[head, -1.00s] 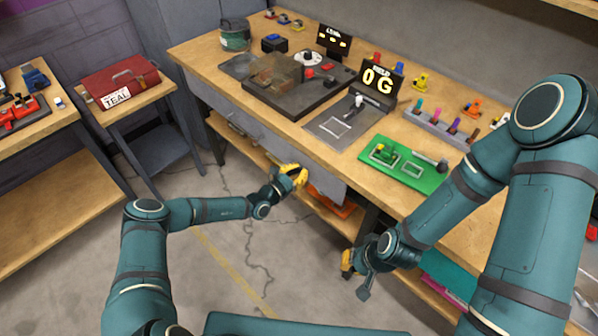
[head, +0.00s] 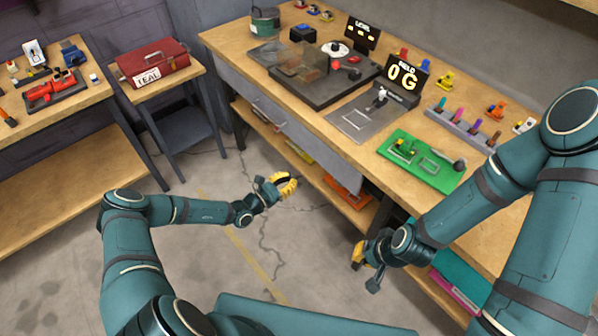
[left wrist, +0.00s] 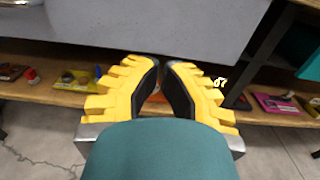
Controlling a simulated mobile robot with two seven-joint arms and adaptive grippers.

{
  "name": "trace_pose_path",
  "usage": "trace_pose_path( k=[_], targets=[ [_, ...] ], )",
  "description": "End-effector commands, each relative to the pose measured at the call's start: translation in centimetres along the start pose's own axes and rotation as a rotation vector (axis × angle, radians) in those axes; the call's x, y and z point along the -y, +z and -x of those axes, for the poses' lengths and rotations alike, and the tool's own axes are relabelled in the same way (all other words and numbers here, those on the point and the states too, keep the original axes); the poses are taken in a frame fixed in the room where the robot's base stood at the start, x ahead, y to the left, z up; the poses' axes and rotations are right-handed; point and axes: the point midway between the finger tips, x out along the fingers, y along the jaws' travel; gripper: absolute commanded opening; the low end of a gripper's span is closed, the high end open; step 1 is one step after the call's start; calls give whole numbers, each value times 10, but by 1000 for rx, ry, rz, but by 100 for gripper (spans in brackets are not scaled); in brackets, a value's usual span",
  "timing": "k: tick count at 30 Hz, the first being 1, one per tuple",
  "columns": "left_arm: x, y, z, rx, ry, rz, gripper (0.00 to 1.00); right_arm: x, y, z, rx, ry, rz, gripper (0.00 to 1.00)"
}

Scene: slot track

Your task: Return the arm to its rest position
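My left gripper (head: 290,185) hangs over the floor in front of the workbench's lower shelf, clear of the bench. In the left wrist view its yellow fingers (left wrist: 162,64) come together at the tips with only a narrow gap, and I see nothing held between them. My right gripper (head: 358,254) is low beside the bench front, below the tabletop edge. Its yellow fingers are partly hidden by its own wrist, so its opening is unclear. My right arm (head: 490,190) bends down from the right, covering part of the bench front.
The workbench (head: 228,42) carries a dark track board, a "BUILD 0 G" display (head: 403,78) and a green board (head: 420,164). A red toolbox (head: 152,66) stands on a small side table. Another table (head: 60,125) is at the left. The floor (head: 190,235) between is clear.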

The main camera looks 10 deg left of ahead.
Motion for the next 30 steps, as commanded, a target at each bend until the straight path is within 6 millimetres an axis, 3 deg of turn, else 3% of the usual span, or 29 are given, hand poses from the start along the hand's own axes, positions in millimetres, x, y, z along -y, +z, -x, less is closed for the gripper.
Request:
trace_pose_path(
  k=[11, 14, 17, 19, 21, 23, 26, 30],
  targets=[
    [6, 1, 4, -6, -22, -7, 0, 0, -1, 0, -2, 0, -1, 0],
    [32, 4, 0, -41, -127, -47, 0, 0, -1, 0, -2, 0, 0, 0],
    [84, 7, 0, -118, -339, -145, 0, 0, -1, 0, -2, 0, 0, 0],
    [130, 7, 12, -198, -542, -262, 0, 0, -1, 0, -2, 0, 0, 0],
    [169, 4, 37, -293, -756, -415, 0, 0, -1, 0, -1, 0, 0, 0],
    [191, 1, 61, -366, -915, -559, 0, 0, -1, 0, -1, 0, 0, 0],
    [206, 2, 102, -465, -1135, -827, 0, 0, -1, 0, -1, 0, 0, 0],
    [199, 17, 142, -537, -1336, -1228, 0, 0, -1, 0, -2, 0, 0, 0]
  ],
)
